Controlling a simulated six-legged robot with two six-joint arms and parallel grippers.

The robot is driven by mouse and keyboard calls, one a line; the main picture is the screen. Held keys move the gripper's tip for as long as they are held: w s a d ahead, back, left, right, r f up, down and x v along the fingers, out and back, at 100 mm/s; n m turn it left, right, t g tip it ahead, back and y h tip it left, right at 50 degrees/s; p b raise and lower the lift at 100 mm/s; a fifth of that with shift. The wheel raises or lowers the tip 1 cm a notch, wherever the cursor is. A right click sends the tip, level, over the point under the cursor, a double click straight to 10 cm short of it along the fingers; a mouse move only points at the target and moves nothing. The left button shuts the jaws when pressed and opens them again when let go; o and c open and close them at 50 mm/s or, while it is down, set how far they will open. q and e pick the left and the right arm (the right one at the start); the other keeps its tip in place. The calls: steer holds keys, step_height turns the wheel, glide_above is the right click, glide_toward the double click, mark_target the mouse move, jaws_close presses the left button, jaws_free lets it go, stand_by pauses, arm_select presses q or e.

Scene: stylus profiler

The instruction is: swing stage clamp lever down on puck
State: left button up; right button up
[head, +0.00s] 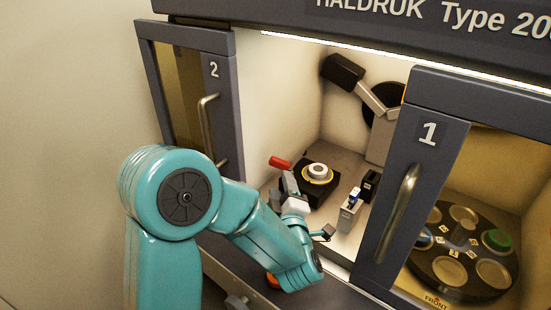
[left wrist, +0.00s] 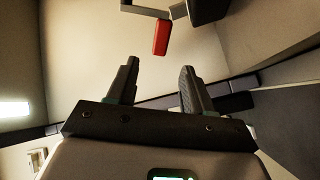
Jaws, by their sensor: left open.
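The clamp lever's red handle (head: 280,163) sticks up and to the left of the black stage (head: 318,191) inside the open chamber. A pale round puck (head: 317,171) sits on the stage in a yellowish ring. My left gripper (head: 289,184) is just below the red handle in the head view, in front of the stage's left side. In the left wrist view my left gripper (left wrist: 159,66) is open and empty, and the red handle (left wrist: 161,38) is ahead of the gap between the fingertips, apart from them. My right gripper is not in view.
Door 2 (head: 218,110) stands at the left of the opening and door 1 (head: 420,150) at the right. A small white block with a blue top (head: 351,208) stands right of the stage. The profiler's dark-tipped arm (head: 343,72) is above. A carousel (head: 462,250) lies behind door 1.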

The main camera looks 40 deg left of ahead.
mark_target(276, 164)
arm_select(q)
steer(key=p+x, duration=0.2)
steer(key=x, duration=0.6)
steer(key=shift+w+a, duration=0.1)
steer(key=shift+a, duration=0.2)
steer(key=shift+w+a+r, duration=0.1)
steer(key=shift+w+a, duration=0.1)
steer(key=shift+a, duration=0.3)
steer(key=shift+w, duration=0.25)
steer(key=shift+s, duration=0.1)
jaws_close()
